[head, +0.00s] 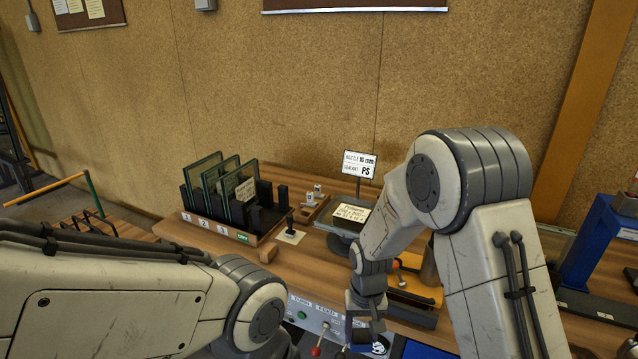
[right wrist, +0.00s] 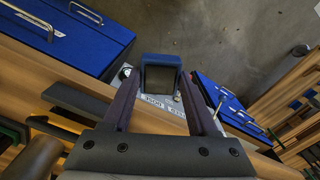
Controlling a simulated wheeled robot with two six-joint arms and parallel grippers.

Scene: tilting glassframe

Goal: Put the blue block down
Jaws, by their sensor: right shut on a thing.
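My right gripper (head: 364,325) points down at the front edge of the workbench, by the control panel. It also shows in the right wrist view (right wrist: 160,84), with its two fingers shut on the blue block (right wrist: 161,59). The block has a blue edge and a dark face towards the camera. It is held up at the fingertips, with grey floor and the panel front behind it in that view. In the head view the block is mostly hidden by the gripper. My left arm crosses the lower left of the head view; its gripper is out of view.
The wooden bench (head: 330,262) carries a numbered rack (head: 215,232) with glass panes and a labelled dark device (head: 352,212). A control panel (head: 315,315) with a red-knobbed lever is at the front. Blue drawers (right wrist: 95,32) are below. A blue machine (head: 590,240) stands right.

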